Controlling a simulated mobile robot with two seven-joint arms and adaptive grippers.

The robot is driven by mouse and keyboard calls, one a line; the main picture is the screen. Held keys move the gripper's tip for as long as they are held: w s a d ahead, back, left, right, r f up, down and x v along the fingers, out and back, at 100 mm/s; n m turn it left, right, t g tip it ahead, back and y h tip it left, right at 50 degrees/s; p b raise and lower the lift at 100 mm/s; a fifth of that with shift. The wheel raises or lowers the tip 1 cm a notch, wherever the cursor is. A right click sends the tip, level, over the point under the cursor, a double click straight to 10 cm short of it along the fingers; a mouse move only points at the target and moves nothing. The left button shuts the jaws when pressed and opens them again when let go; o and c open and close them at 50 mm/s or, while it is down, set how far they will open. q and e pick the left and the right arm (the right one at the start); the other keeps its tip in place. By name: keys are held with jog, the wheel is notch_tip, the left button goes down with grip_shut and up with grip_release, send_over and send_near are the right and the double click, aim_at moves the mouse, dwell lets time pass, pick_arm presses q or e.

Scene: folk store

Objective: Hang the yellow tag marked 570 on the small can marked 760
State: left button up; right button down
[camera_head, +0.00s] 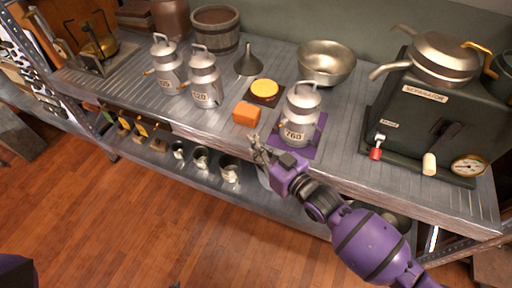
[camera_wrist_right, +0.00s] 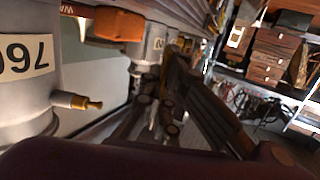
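The small can marked 760 (camera_head: 303,108) is a grey metal can with a top handle, upright on a purple mat (camera_head: 317,143). It also shows upside down at the left of the right wrist view (camera_wrist_right: 22,75), with a brass-tipped spout. My right gripper (camera_head: 257,148) is just left of the can, at the shelf's front edge; its fingers show in the right wrist view (camera_wrist_right: 160,95), but their gap is unclear. Small yellow pieces (camera_head: 141,129) show under the shelf at the left; I cannot read a 570 on any. My left gripper is out of view.
An orange block (camera_head: 246,114) and a yellow disc (camera_head: 264,88) on a dark base lie left of the can. Two other cans (camera_head: 204,82) (camera_head: 166,66), a funnel (camera_head: 248,61) and a bowl (camera_head: 327,63) stand behind. The separator (camera_head: 440,110) stands at right. Cups (camera_head: 229,170) are below.

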jog(key=shift+w+d+f+b, duration=0.2)
jog(key=shift+w+d+b, duration=0.35)
jog(key=shift+w+d, duration=0.3)
jog(key=shift+w+d+f+b, duration=0.15)
jog(key=shift+w+d+b, duration=0.4)
jog(key=shift+w+d, duration=0.3)
jog(key=shift+w+d+b, duration=0.25)
jog(key=shift+d+b, duration=0.1)
jog(key=shift+w+d+f, duration=0.15)
jog(key=shift+w+d, duration=0.2)
jog(key=c, duration=2.4)
grip_release()
jog(key=shift+c, duration=0.2)
